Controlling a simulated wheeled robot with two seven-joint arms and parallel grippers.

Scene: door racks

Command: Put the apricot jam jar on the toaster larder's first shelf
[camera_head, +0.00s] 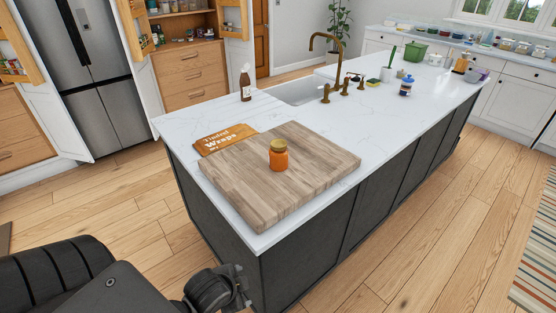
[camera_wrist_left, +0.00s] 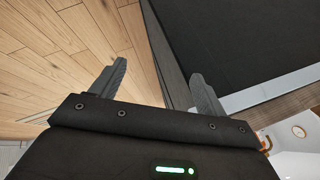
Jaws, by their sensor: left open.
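The apricot jam jar (camera_head: 278,155) is orange with a golden lid. It stands upright on a wooden cutting board (camera_head: 240,195) on the kitchen island. Two open larders with door racks show at the back left, one at the far left edge (camera_head: 20,125) and one beyond the island (camera_head: 190,70). I cannot tell a toaster in either. My left arm comes in at the lower left of the head view, below the island top. My left gripper (camera_wrist_left: 154,85) is open and empty in the left wrist view, beside the island's dark side panel. My right gripper is not in view.
A wraps box (camera_head: 225,138) lies flat against the board. A brown bottle (camera_head: 245,85) stands near the sink (camera_head: 295,92) and brass tap. A grey fridge (camera_head: 85,70) stands between the larders. The wooden floor left of the island is clear.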

